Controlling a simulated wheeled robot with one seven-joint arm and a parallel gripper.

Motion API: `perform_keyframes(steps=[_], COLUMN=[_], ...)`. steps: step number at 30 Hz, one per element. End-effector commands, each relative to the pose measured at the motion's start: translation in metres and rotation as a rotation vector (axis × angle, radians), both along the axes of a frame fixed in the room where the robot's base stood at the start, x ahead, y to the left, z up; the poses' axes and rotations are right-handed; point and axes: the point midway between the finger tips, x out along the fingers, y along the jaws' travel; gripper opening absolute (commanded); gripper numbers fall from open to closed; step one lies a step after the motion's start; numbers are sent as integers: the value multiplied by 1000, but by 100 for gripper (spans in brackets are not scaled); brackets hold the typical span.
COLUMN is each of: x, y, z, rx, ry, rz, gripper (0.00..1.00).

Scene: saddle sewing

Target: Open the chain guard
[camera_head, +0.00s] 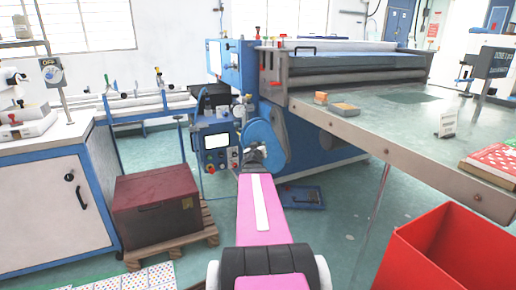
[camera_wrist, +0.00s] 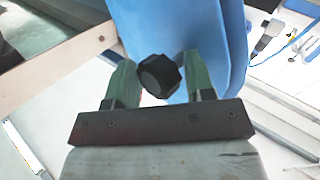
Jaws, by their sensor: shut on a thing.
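The chain guard (camera_head: 265,145) is a blue rounded cover on the side of the large blue machine in the head view. In the wrist view the blue guard (camera_wrist: 205,45) fills the upper middle, with a black lobed knob (camera_wrist: 158,75) on it. My gripper (camera_wrist: 158,78) has its two green fingers on either side of the knob and is shut on it. In the head view my pink arm reaches forward to the guard, and my gripper (camera_head: 252,158) is small and partly hidden there.
A control panel (camera_head: 217,143) stands just left of the guard. A dark red box (camera_head: 155,205) sits on a pallet at left. The machine's long table (camera_head: 390,115) extends right, above a red bin (camera_head: 450,250). A blue plate (camera_head: 305,197) lies on the floor below.

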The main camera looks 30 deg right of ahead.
Motion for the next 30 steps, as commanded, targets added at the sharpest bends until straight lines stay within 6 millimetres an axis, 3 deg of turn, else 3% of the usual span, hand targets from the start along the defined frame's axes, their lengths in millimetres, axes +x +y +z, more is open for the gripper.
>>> perform_keyframes(steps=[1,4,5,6,30], x=[1,1,1,1,-3], y=[-13,-13,-13,-13,-8], z=[0,0,0,0,2], rx=[-4,-4,-4,-4,-8], ry=[-14,-14,-14,-14,-13], rz=[-29,-29,-29,-30,-25], gripper=[6,6,52,65,67])
